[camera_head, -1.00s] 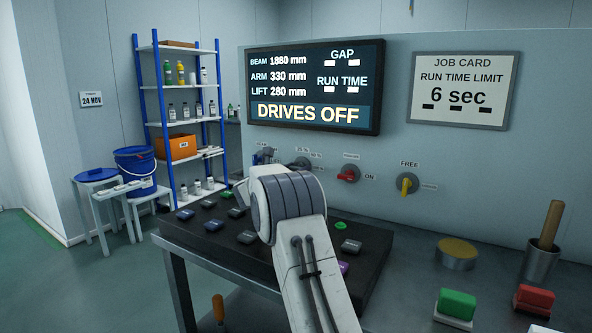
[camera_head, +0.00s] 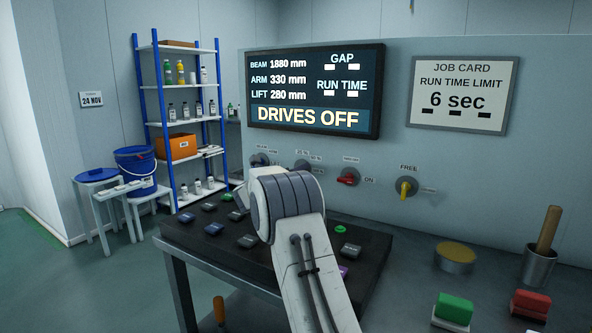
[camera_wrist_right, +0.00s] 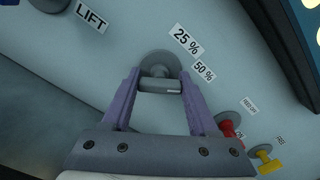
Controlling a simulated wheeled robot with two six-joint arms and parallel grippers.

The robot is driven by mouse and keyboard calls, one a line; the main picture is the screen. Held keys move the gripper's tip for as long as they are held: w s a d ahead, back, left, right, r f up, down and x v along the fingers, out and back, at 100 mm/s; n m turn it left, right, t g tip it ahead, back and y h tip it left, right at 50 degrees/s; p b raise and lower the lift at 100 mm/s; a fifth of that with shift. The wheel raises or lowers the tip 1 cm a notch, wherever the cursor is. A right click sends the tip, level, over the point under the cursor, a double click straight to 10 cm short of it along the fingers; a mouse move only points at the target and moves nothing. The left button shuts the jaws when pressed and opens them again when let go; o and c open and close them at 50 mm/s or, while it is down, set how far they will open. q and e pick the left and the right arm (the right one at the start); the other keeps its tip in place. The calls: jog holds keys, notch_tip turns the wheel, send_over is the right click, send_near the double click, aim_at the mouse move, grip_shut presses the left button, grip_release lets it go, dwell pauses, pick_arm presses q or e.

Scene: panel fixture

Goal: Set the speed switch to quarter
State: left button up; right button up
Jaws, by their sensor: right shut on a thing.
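The speed switch (camera_wrist_right: 160,85) is a grey round knob with a raised bar, on the panel beside the labels 25 % (camera_wrist_right: 186,40) and 50 % (camera_wrist_right: 204,71). My right gripper (camera_wrist_right: 161,79) has its two purple fingers on either side of the bar and is shut on it. A small pale mark shows near the bar's right end; I cannot tell which label it points at. In the head view the switch (camera_head: 302,165) shows above my right arm, which hides the gripper. My left gripper is not in view.
A red switch (camera_head: 347,177) and a yellow switch (camera_head: 405,188) sit to the right on the panel. The display (camera_head: 315,90) reads DRIVES OFF; the job card (camera_head: 462,95) reads 6 sec. A dark button console (camera_head: 205,245) lies below.

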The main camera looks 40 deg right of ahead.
jog(key=n+p, duration=0.3)
jog(key=n, duration=0.3)
jog(key=shift+r+p, duration=0.1)
jog(key=shift+p, duration=0.2)
jog(key=shift+a+f+n+p, duration=0.1)
jog(key=shift+f+n+p, duration=0.1)
jog(key=shift+n+p, duration=1.7)
jog(key=shift+n+b, duration=0.45)
jog(key=shift+n, duration=0.15)
jog(key=o, duration=1.4)
jog(key=v, duration=1)
jog(key=shift+s+a, duration=0.1)
jog(key=shift+a, duration=0.15)
